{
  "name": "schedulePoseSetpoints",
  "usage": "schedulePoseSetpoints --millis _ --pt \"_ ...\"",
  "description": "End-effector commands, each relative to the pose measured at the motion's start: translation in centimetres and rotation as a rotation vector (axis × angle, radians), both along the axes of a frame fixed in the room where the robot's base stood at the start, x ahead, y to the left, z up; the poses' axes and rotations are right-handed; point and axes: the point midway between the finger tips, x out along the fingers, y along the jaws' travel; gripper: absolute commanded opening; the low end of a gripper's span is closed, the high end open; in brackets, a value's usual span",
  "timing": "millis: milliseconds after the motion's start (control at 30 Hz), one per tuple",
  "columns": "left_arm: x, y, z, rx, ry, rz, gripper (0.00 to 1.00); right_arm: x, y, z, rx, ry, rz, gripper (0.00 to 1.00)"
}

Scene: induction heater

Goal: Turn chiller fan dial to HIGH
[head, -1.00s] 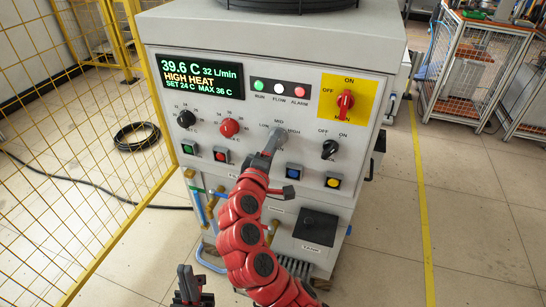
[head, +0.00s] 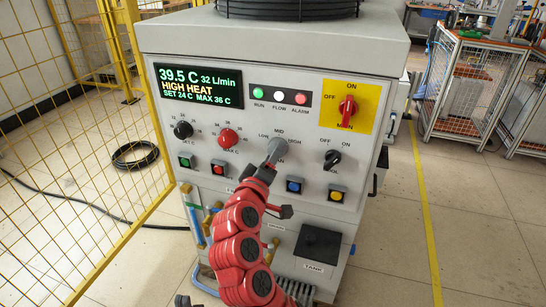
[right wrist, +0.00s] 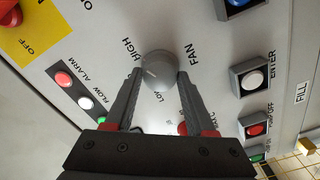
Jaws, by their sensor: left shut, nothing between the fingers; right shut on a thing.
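The chiller fan dial (head: 279,148) is a round grey knob on the white front panel, with LOW at its left, MID above and HIGH at its right. My right gripper (head: 270,161) reaches it from below, shut on it. In the right wrist view the two fingers grip opposite sides of the dial (right wrist: 158,70). A short pale line shows on the knob's face, on the left side in that view; I cannot tell exactly which setting it points to. Only a dark tip of my left gripper (head: 182,300) shows at the bottom edge; it is shut and empty.
A black dial (head: 183,130), a red dial (head: 228,137), a black switch (head: 332,160) and the red main switch (head: 347,110) surround the fan dial. Push buttons sit below, including a blue one (head: 294,185). A yellow mesh fence (head: 75,150) stands at the left.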

Motion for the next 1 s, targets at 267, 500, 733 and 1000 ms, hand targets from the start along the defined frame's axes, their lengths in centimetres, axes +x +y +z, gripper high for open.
schedulePoseSetpoints --millis 267,500,733,1000 --pt "0.0 0.0 0.0 0.0 0.0 0.0 0.0 0.0 -0.1 0.0 0.0 0.001 -0.002 0.77" --pt "0.0 0.0 0.0 0.0 0.0 0.0 0.0 0.0 0.0 0.0 0.0 0.0 -0.001 0.85" --pt "0.0 0.0 0.1 0.0 0.0 0.0 0.0 -0.9 0.4 0.0 -0.002 0.0 0.002 0.85" --pt "0.0 0.0 0.7 0.0 0.0 0.0 0.0 -6.9 2.5 0.1 -0.003 -0.003 0.008 0.85"
